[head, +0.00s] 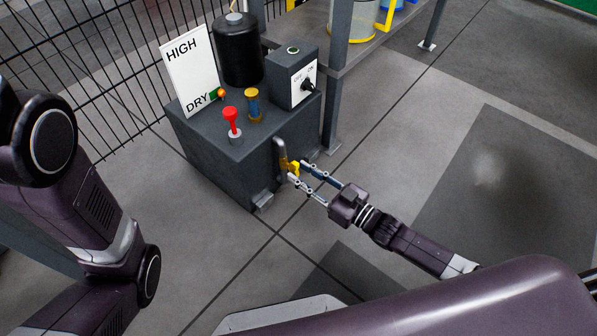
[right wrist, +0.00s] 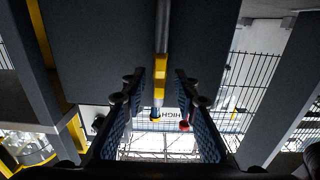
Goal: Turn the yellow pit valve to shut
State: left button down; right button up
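The yellow pit valve (head: 294,167) is a small yellow handle on a grey pipe with a brass-coloured part, at the front right side of a dark grey cabinet (head: 225,160). My right gripper (head: 299,172) reaches it from the lower right. Its two fingers are apart, with the yellow handle at or between the tips. In the right wrist view the yellow handle (right wrist: 160,73) lies between the open fingers (right wrist: 160,88), with a gap on each side; firm contact does not show. My left arm is at the left of the head view, but its gripper is out of view.
On the cabinet stand a red-topped plunger (head: 231,118), an amber glass (head: 253,103), a black tank (head: 238,50), a switch box (head: 292,77) and a sign reading HIGH and DRY (head: 190,72). A grey rack post (head: 335,75) stands behind. The floor at right is clear.

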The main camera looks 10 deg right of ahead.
jog(key=shift+c, duration=0.6)
grip_shut()
jog(key=shift+r+m+p, duration=0.1)
jog(key=shift+m+p, duration=0.2)
jog(key=shift+m, duration=1)
jog(key=shift+m+p, duration=0.3)
jog(key=shift+m, duration=0.7)
